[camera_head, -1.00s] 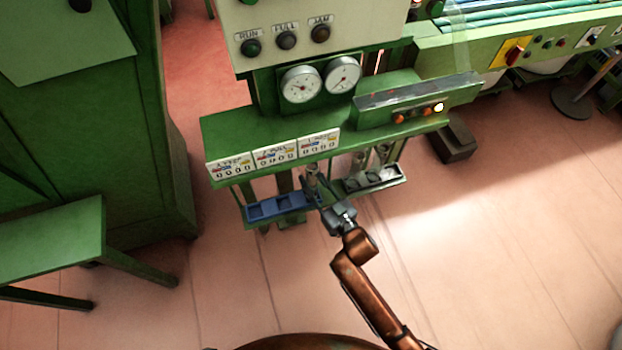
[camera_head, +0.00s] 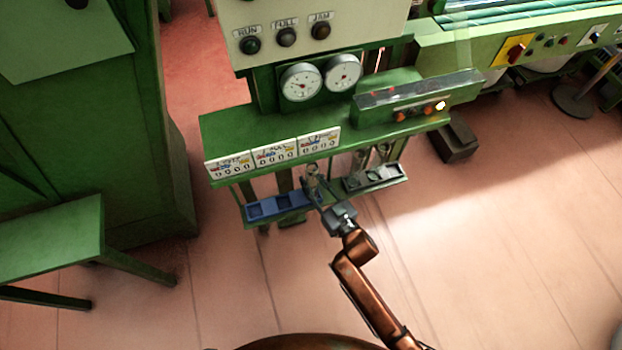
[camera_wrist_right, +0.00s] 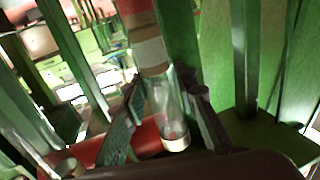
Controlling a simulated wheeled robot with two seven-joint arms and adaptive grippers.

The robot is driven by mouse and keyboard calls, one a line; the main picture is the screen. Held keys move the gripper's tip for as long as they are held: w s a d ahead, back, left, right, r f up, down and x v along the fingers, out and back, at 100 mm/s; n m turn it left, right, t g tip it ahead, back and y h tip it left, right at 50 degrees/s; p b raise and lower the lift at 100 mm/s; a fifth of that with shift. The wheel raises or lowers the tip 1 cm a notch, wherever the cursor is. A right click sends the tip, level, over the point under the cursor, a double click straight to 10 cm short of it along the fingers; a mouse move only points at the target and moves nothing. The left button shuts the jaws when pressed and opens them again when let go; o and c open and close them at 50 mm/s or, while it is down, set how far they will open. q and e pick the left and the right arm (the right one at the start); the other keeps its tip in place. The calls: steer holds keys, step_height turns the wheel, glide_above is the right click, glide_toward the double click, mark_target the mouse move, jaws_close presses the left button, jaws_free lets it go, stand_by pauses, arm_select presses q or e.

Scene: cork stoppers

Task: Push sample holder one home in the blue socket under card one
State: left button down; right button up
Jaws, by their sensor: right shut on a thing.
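My right gripper (camera_head: 318,190) is shut on a sample holder (camera_head: 312,170), held roughly upright in front of the rightmost card (camera_head: 319,141). In the right wrist view the holder is a clear cylinder with a pale metal end (camera_wrist_right: 174,138), between the two fingers of the gripper (camera_wrist_right: 165,118). The blue socket tray (camera_head: 275,217) is below the cards, with two square sockets showing left of the gripper. The gripper covers the tray's right end, so I cannot tell whether the holder is in a socket. My left gripper is not in view.
A dark tray (camera_head: 372,190) with more holders is close right of the gripper. The green shelf (camera_head: 240,128) with cards overhangs the sockets, and thin green posts stand behind them. The floor in front is clear. A green table (camera_head: 50,235) stands at left.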

steer(key=o, duration=1.2)
steer(key=shift+o, duration=0.2)
steer(key=shift+s+d+f, duration=0.1)
steer(key=shift+s+d, duration=0.15)
steer(key=shift+s, duration=0.05)
steer(key=v, duration=1.1)
steer(key=shift+s, duration=0.1)
